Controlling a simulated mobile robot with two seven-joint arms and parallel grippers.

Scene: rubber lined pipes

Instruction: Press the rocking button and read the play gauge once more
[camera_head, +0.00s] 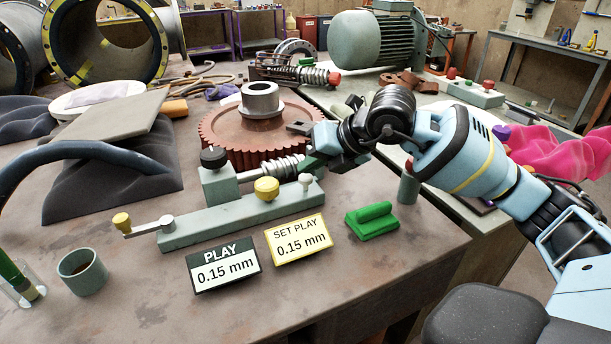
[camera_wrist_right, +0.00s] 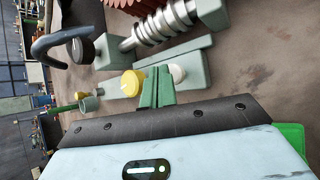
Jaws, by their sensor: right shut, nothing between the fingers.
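The dark play gauge card (camera_head: 224,267) reads "PLAY 0.15 mm". The yellow set play card (camera_head: 298,239) beside it reads "SET PLAY 0.15 mm". Behind them stands the green-grey fixture (camera_head: 215,226) with a yellow knob (camera_head: 267,189), a black knob (camera_head: 213,157) and a small pale button (camera_head: 305,181); none is labelled as the rocking button. My right gripper (camera_head: 314,163) is shut and empty, just above and behind the pale button. In the right wrist view its green fingers (camera_wrist_right: 157,85) lie beside the pale button (camera_wrist_right: 178,74); contact cannot be told. My left gripper is out of view.
A red-brown gear (camera_head: 225,140) with a grey hub stands behind the fixture, its worm shaft in front. A green block (camera_head: 371,220) lies to the right.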

